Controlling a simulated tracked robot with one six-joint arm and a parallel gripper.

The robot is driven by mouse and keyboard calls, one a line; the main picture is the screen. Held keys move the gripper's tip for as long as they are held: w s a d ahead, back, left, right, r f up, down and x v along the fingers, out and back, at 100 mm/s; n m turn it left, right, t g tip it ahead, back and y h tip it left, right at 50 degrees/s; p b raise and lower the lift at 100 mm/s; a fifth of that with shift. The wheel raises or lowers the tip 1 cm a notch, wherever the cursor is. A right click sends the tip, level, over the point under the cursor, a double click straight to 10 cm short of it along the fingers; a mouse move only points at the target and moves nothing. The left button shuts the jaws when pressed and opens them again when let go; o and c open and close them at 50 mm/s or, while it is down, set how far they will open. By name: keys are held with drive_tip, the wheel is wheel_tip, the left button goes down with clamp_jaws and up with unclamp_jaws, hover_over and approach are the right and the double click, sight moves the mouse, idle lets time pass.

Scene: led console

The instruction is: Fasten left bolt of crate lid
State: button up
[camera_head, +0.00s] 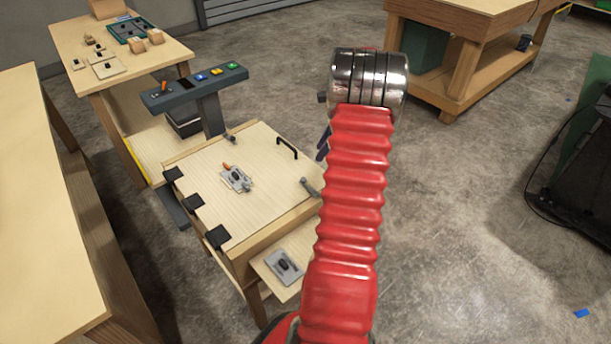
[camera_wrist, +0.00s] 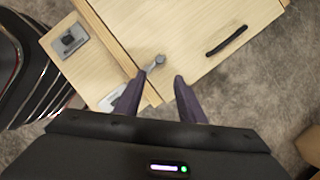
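The crate lid (camera_head: 190,178) is a pale wooden panel, lying closed and flat; it also shows in the wrist view (camera_wrist: 165,30). A grey bolt (camera_head: 309,187) sits at its near right corner. In the wrist view this bolt (camera_wrist: 155,63) lies left of the lid's black handle (camera_wrist: 227,41). Another grey bolt (camera_head: 230,137) sits at the lid's far corner. My gripper (camera_wrist: 158,78) is open and empty, its two dark purple fingers spread apart, pointing toward the near bolt without visible contact. In the head view my red arm hides most of the gripper.
A grey latch plate (camera_head: 236,179) sits on the lid. A lower shelf holds a grey switch plate (camera_head: 284,267). A console with coloured buttons (camera_head: 195,88) stands behind the crate. Wooden tables stand left and back right. Open concrete floor (camera_head: 470,220) lies to the right.

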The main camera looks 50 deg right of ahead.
sight(304, 178)
drive_tip(key=x, duration=1.4)
drive_tip(key=shift+s, duration=0.15)
drive_tip(key=shift+r, duration=0.1)
drive_tip(key=shift+c, duration=0.6)
clamp_jaws()
